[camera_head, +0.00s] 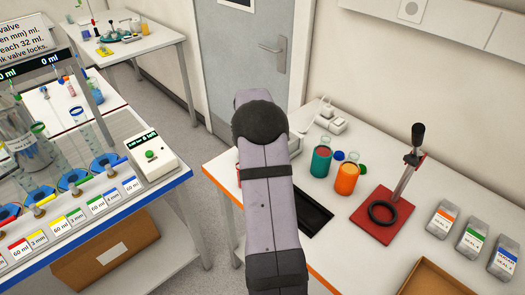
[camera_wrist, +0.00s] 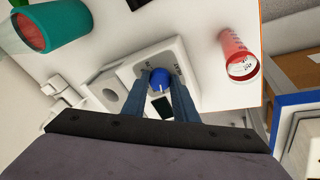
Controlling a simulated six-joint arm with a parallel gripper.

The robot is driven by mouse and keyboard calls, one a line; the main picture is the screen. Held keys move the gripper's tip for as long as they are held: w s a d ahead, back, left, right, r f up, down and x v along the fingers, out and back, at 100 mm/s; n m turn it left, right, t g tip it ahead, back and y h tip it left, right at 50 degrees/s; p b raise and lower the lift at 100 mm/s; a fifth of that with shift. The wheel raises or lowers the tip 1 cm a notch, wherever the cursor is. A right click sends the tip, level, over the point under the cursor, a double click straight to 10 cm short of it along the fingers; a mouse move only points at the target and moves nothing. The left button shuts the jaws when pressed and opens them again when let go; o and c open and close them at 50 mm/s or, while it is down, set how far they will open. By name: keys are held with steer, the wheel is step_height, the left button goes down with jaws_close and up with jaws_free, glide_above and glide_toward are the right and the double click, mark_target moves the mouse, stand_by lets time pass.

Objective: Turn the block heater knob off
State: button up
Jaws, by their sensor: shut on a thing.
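The block heater (camera_wrist: 182,62) is a white box in the wrist view, with dark lettering on its face and a small dark rectangle below the knob. Its blue knob (camera_wrist: 159,80) has a pale pointer line on the side toward the camera. My gripper (camera_wrist: 160,88) has one finger on each side of the knob and is shut on it. In the head view my arm covers the gripper and the knob.
A teal bottle (camera_wrist: 40,28) and a red-marked vessel (camera_wrist: 238,52) stand near the heater. In the head view, a teal bottle (camera_head: 321,160), an orange bottle (camera_head: 346,180) and a red-based stand (camera_head: 377,229) are right of my arm. The left bench (camera_head: 180,175) carries glassware.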

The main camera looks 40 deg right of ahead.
steer(key=shift+r, duration=0.1)
stand_by(0.3)
steer(key=o, duration=1.1)
steer(key=shift+c, duration=0.2)
steer(key=b+v, duration=0.2)
steer(key=v, duration=0.5)
steer(key=shift+r+b, duration=0.15)
steer(key=shift+b, duration=0.15)
steer(key=s+a+r+n+y+p, duration=0.1)
steer(key=s+a+r+n+p, duration=0.15)
steer(key=a, duration=0.85)
steer(key=s+a+r+n+y+p, duration=0.15)
steer(key=s+a+p, duration=0.25)
steer(key=a, duration=0.8)
steer(key=s+a+n+g+y+p, duration=0.1)
steer(key=s+a+p, duration=0.3)
steer(key=s+a, duration=0.8)
steer(key=shift+s+f+n, duration=0.25)
steer(key=shift+s+n, duration=0.55)
steer(key=shift+s, duration=0.25)
